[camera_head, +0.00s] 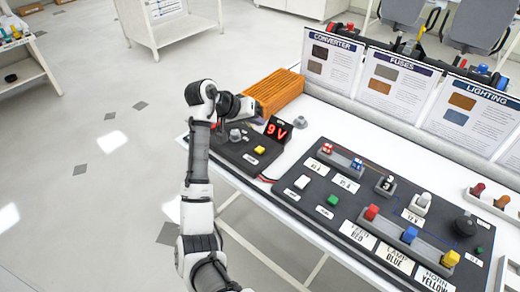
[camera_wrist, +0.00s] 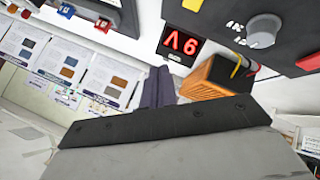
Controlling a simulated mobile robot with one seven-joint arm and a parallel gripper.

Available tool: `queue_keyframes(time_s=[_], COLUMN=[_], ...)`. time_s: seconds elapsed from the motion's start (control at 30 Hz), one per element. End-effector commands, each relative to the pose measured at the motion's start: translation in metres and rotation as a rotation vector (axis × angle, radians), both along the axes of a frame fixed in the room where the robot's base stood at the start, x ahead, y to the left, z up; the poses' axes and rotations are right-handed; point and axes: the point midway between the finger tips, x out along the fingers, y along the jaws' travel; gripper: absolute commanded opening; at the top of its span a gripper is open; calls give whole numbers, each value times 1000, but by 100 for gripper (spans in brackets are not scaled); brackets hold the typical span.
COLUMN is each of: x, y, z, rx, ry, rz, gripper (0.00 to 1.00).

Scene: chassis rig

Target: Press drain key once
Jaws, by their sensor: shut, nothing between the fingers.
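No key's label is legible enough to tell which one is the drain key. A yellow key (camera_head: 260,150) sits on the small dark box (camera_head: 232,152) beside the red 9V display (camera_head: 278,129). A white key (camera_head: 302,182) and a green key (camera_head: 333,200) sit on the large dark panel (camera_head: 350,205). My gripper is shut and empty in the wrist view (camera_wrist: 158,86). The display (camera_wrist: 183,45) appears upside down beyond its fingertips. In the head view the gripper is largely hidden by my arm near the small box. I see no contact with any key.
An orange ridged block (camera_head: 275,90) stands behind the display. Information boards (camera_head: 395,85) line the back of the table. Red, blue and yellow connectors (camera_head: 410,235) stand up from the large panel. Open floor (camera_head: 110,150) lies left of the table.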

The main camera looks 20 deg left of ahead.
Motion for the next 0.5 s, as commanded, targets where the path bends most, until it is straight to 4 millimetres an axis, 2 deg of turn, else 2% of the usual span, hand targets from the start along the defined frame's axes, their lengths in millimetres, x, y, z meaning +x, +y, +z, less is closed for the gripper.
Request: queue_keyframes(time_s=[0.27,0.5], x=[0,0], y=[1,1], z=[-29,-65], rx=[1,0], ry=[0,0], rz=[2,2], gripper=[0,0])
